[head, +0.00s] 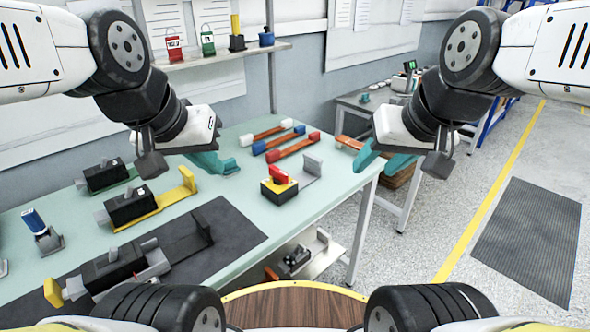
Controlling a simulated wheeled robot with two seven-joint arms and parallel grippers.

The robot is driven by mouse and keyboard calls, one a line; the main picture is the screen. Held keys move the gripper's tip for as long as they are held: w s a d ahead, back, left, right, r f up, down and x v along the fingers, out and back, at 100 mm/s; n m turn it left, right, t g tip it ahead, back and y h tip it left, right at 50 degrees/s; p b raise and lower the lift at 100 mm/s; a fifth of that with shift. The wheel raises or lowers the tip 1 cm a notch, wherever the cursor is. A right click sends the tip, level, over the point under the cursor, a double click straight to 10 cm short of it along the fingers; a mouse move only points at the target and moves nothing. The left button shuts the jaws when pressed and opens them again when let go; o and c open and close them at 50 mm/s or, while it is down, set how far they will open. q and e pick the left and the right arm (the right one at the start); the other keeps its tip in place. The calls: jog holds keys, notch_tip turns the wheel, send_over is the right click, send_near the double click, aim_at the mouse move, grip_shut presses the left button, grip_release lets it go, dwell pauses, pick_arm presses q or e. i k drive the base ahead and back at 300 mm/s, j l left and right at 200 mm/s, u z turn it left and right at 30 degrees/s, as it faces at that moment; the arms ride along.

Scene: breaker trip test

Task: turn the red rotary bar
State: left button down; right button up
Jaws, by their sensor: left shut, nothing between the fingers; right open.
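The red rotary bar (279,174) sits on top of a small box with a yellow upper part and black lower part (279,190), near the right end of the pale green table (235,215). My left gripper (233,168), with teal fingers, is shut and empty, to the left of the red bar and apart from it. My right gripper (379,167), also teal, is open and empty, beyond the table's right edge in the picture. A grey bracket (312,165) stands just right of the box.
Bars with blue, white and red ends (292,144) lie behind the box. Black breaker units (130,206) and a dark mat (215,235) occupy the table's left part. A shelf (225,55) holds padlock-like items above. Green tabletop around the box is mostly clear.

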aim_at(280, 177)
jog(key=u, duration=0.3)
jog(key=i+l+u, duration=0.1)
jog(key=l+u, duration=0.3)
jog(key=i+l+u, duration=0.1)
jog(key=l+u, duration=0.15)
jog(key=u, duration=0.2)
jog(key=l+u, duration=0.3)
jog(key=l, duration=1.35)
